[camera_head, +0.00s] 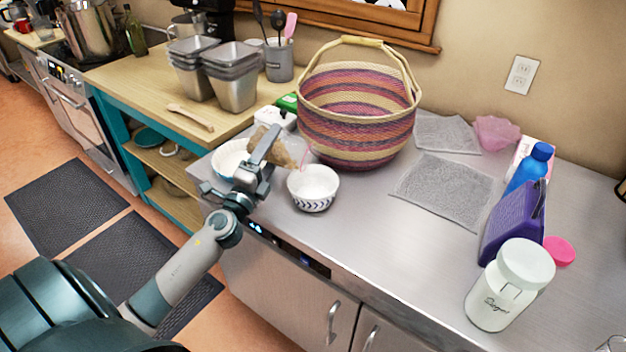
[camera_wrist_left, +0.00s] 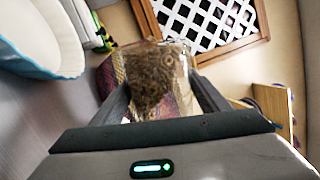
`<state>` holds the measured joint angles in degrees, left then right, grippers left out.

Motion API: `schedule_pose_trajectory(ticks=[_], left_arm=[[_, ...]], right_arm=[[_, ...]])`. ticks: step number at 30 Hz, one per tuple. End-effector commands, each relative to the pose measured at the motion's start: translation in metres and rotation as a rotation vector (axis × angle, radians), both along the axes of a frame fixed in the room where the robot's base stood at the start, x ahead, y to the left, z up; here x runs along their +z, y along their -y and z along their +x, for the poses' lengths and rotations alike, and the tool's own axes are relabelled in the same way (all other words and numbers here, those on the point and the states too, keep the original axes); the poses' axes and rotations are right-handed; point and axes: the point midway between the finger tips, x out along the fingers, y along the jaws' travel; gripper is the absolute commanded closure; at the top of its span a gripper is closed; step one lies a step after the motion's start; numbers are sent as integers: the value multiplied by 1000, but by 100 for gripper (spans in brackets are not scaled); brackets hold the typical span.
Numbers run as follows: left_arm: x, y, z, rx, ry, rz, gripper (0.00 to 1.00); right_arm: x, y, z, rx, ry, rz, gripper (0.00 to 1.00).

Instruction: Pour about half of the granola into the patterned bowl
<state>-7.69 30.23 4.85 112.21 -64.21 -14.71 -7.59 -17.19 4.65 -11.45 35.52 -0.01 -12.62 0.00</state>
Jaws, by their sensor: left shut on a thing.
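My left gripper (camera_head: 266,162) is shut on a clear container of brown granola (camera_head: 284,156), held just above the counter, up and left of the patterned bowl. In the left wrist view the granola (camera_wrist_left: 152,84) sits between the two fingers (camera_wrist_left: 158,95). The container looks tilted; its opening is hard to make out. The patterned bowl (camera_head: 313,190) is white with a blue band and stands upright near the counter's front edge. Its visible inside is white, with no granola I can make out. My right gripper does not show.
Grey cloths (camera_head: 447,190), a purple box (camera_head: 512,228) and a white jar (camera_head: 508,290) are right. The counter's front middle (camera_head: 380,245) is clear.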

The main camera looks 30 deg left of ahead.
Motion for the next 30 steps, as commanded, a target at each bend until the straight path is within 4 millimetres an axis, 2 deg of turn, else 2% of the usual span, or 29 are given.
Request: schedule_pose_trajectory(ticks=[30], left_arm=[[7, 3, 1, 0, -11, 60, 59]], right_arm=[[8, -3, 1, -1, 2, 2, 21]])
